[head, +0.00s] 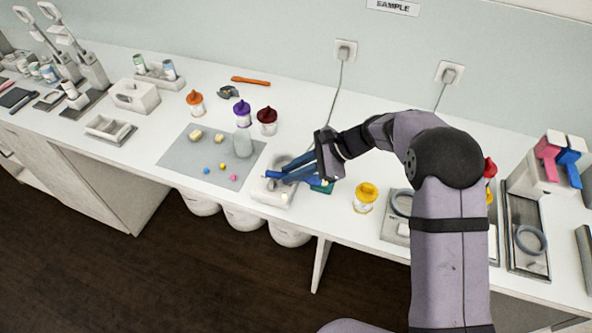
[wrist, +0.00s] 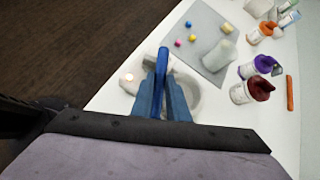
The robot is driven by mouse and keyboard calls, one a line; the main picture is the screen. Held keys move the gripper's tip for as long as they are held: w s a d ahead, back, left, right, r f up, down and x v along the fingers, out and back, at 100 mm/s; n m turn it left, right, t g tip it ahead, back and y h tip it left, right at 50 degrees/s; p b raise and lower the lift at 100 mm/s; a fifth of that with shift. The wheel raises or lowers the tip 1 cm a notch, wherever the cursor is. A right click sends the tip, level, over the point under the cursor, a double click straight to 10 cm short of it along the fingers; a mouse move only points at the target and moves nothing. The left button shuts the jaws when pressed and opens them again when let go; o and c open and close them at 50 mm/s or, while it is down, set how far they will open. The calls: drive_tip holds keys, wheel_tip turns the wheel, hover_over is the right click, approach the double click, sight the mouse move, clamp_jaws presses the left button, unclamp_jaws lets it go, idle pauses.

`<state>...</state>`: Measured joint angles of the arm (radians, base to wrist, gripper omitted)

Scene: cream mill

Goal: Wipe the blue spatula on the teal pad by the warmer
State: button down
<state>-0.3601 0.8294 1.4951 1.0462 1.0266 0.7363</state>
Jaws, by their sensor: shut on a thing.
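My gripper (head: 282,173) is shut on the blue spatula (wrist: 163,58), which sticks out between the fingertips in the wrist view. In the head view the gripper reaches left over the white warmer (head: 268,197), with the spatula low over it. I cannot tell whether the spatula touches the warmer. The teal pad (head: 323,188) lies just right of the warmer, partly hidden beneath the gripper. In the wrist view the warmer (wrist: 130,80) is partly covered by the fingers, and the pad is out of sight.
A grey mat (head: 180,155) with small coloured balls, cream blocks and a pale cylinder lies to the left. A yellow-lidded jar (head: 366,197) stands right of the pad. Purple (head: 243,114) and dark red (head: 267,121) lidded jars stand behind. The counter's front edge is close.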

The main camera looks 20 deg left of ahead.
idle(0.4)
drive_tip(key=shift+w+d, duration=0.3)
drive_tip(key=shift+d, duration=0.3)
drive_tip(key=shift+a, duration=0.15)
drive_tip(key=shift+s+a, duration=0.4)
drive_tip(key=shift+a, duration=0.15)
drive_tip(key=shift+w+d, duration=0.15)
drive_tip(key=shift+d, duration=0.05)
drive_tip(key=shift+w+d, duration=0.25)
drive_tip(key=shift+d, duration=0.25)
drive_tip(key=shift+r+p, duration=0.1)
drive_tip(key=shift+p, duration=0.2)
drive_tip(key=shift+r+p, duration=2.15)
drive_tip(key=shift+r, duration=0.8)
